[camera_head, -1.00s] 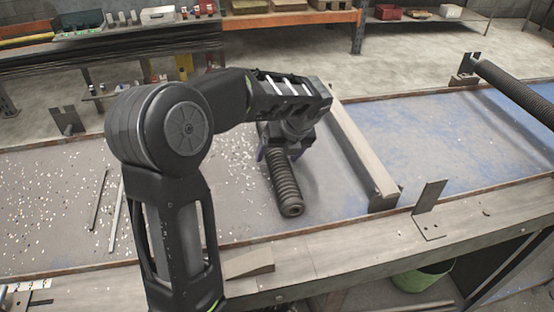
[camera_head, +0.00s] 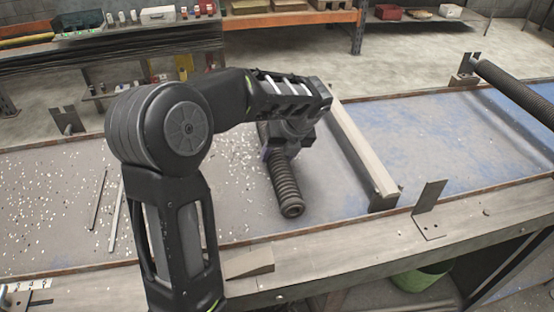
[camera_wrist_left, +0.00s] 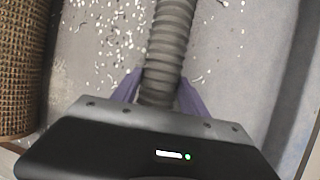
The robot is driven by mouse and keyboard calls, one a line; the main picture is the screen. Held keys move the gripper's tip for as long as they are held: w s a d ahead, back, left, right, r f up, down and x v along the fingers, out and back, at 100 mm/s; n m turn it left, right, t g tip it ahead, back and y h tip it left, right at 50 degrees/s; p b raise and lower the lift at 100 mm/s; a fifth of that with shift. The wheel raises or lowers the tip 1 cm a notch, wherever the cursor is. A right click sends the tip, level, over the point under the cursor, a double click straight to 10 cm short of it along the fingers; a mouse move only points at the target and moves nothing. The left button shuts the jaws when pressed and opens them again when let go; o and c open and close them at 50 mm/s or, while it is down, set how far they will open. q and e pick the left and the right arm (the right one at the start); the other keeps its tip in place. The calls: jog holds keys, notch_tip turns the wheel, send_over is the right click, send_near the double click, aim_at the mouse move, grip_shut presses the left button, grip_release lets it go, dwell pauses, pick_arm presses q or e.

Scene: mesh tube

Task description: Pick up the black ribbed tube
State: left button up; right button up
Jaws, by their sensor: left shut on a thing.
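The black ribbed tube (camera_head: 285,187) lies on the blue-grey table, its near end pointing toward the table's front edge in the head view. My left gripper (camera_head: 277,152) is over its far part, which the arm and gripper hide. In the left wrist view the tube (camera_wrist_left: 170,45) runs up from between the two purple fingers of the left gripper (camera_wrist_left: 158,92), which are shut on its sides. I cannot tell whether the tube is clear of the table. My right gripper is not in view.
A raised bar (camera_head: 362,155) crosses the table right of the tube. A metal bracket (camera_head: 429,196) stands on the front rim. A dark ribbed roller (camera_head: 515,90) is at the far right. White bits and thin strips (camera_head: 115,212) lie on the left. A green bin (camera_head: 421,279) is below.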

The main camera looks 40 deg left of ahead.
aim_at(278, 151)
pick_arm(q)
jog(key=shift+r, duration=0.1)
grip_shut()
notch_tip(278, 151, up, 10)
jog(key=shift+f, duration=0.1)
dwell(0.7)
